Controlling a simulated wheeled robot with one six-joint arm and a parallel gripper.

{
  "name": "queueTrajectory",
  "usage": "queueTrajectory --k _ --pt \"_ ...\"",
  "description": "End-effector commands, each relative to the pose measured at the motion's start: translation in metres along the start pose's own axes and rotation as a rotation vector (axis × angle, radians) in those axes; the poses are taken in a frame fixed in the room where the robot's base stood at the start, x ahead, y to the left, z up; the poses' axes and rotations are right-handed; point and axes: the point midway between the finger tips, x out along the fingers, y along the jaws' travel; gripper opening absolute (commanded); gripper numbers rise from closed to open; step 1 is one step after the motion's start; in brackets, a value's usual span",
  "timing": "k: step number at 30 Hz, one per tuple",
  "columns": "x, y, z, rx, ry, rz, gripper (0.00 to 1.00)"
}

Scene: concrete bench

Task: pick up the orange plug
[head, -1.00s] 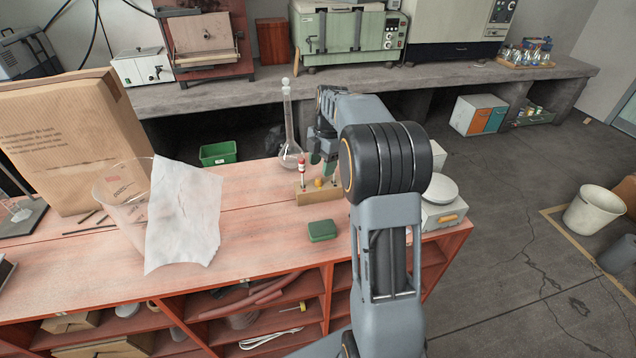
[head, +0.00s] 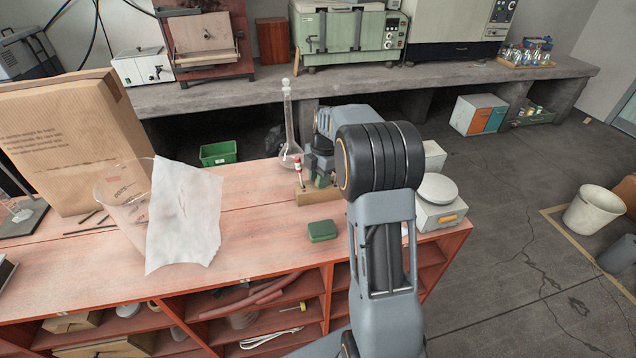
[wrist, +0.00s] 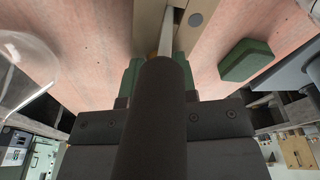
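The wooden block (head: 308,197) stands on the red bench beside the tall flask. My gripper (head: 323,178) is down at the block, with its green fingers over its right part. The orange plug is hidden behind my gripper in the head view. In the wrist view a small orange-yellow sliver, likely the orange plug (wrist: 152,54), shows at the block's edge. There the green fingers stand apart on either side of a dark cylinder, which hides the space between them. No grip on the plug can be seen.
A red-capped vial (head: 298,165) stands in the block's left end, close to my gripper. A glass flask (head: 289,135) rises just behind. A green box (head: 322,230) lies in front, and a scale (head: 438,205) stands to the right.

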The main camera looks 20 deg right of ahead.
Motion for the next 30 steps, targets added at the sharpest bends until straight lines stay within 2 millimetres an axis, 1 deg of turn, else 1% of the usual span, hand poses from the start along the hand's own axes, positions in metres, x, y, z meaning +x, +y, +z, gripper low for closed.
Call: queueTrajectory --k 1,6,8,24,28,30 --pt "0.000 0.000 0.000 0.000 0.000 0.000 0.21" --pt "0.000 0.000 0.000 0.000 0.000 0.001 0.05" --pt "0.000 0.000 0.000 0.000 0.000 0.001 0.00" --pt "-0.001 0.000 0.000 0.000 0.000 0.001 0.00" --pt "-0.006 0.001 -0.001 0.000 -0.001 0.002 0.00" --pt "-0.012 0.001 -0.002 0.000 -0.001 0.001 0.00"
